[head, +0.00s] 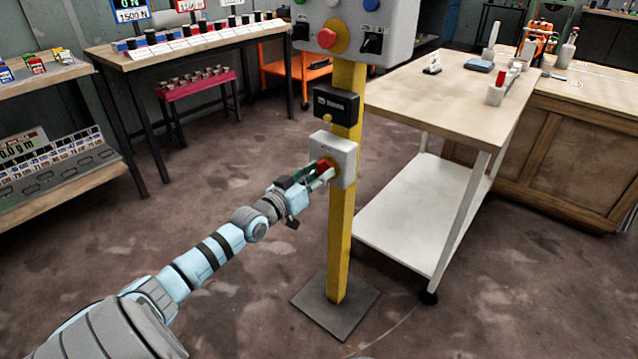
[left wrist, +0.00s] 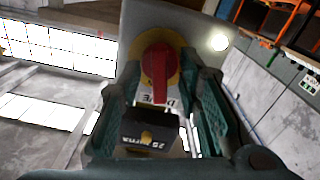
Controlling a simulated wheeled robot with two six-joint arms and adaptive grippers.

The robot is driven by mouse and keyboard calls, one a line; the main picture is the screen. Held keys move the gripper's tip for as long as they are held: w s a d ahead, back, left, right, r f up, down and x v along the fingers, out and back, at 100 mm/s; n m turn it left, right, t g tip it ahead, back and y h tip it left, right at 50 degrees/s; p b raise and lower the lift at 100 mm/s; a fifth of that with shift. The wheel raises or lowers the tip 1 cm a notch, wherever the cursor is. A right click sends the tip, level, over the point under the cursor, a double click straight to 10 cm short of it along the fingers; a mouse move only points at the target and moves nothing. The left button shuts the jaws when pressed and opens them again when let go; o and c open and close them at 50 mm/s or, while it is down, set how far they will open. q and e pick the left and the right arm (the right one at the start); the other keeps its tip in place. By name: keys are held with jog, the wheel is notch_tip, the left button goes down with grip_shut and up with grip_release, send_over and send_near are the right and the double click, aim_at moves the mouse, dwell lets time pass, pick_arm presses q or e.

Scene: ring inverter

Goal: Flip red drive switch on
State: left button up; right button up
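The red drive switch (head: 324,166) is a red handle on a yellow disc, on the front of a grey box (head: 346,152) fixed to a yellow post. My left gripper (head: 316,177) reaches it from the left, with its fingertips close at the switch. In the left wrist view the red handle (left wrist: 157,73) stands near the middle, pointing along the picture's height. The dark fingers of my left gripper (left wrist: 160,90) lie on both sides of it, with gaps visible. Whether either fingertip touches the handle cannot be told. My right gripper is not in view.
The yellow post (head: 341,240) stands on a dark floor plate (head: 336,306). A black box (head: 337,105) and a larger grey control panel (head: 377,30) sit above the switch box. A white cart (head: 417,220) stands close at right. Open floor lies left of the post.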

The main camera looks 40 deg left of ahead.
pick_arm(q)
jog(key=shift+c, duration=0.2)
grip_shut()
jog(key=shift+m, duration=1.6)
jog(key=shift+o, duration=0.2)
grip_release()
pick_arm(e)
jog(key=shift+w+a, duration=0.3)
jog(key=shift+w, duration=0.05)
